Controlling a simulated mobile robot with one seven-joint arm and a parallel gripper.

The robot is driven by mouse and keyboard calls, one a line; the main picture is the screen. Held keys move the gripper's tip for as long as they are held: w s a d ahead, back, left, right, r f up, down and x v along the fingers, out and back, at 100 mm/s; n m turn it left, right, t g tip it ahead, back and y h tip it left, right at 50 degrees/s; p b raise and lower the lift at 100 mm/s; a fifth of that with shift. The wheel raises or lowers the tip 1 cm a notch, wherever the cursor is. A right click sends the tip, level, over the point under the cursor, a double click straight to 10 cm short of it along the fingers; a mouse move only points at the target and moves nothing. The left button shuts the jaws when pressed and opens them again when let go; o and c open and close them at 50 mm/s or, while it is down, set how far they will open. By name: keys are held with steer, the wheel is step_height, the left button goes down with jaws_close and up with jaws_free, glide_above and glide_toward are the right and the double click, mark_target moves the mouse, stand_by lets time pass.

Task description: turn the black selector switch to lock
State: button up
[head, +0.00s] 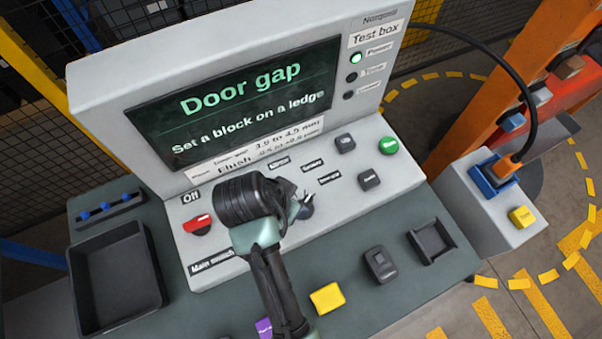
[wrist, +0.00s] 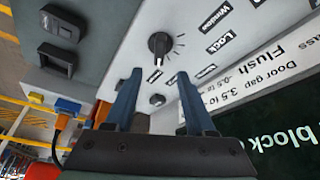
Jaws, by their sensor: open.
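The black selector switch (wrist: 159,44) shows in the wrist view as a round knob on the light grey panel. Its white pointer mark points down in that picture, towards my gripper. Tick marks fan out on its right, and a label reading Lock (wrist: 222,43) lies to the right. My gripper (wrist: 159,76) is open and empty, its two blue fingers apart, with the switch beyond the tips and between their lines. In the head view my gripper (head: 299,202) is over the console front, and my wrist hides much of the switch area.
The console has a Door gap screen (head: 240,95), a red main switch (head: 197,224), a green button (head: 388,145) and black buttons. A black tray (head: 115,280) is at left. A yellow block (head: 327,298) and black fixtures stand in front. An orange post is at right.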

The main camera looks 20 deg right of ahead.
steer(key=x, duration=1)
steer(key=shift+d+r+p, duration=0.1)
steer(key=shift+p, duration=0.3)
steer(key=shift+c, duration=0.3)
jaws_close()
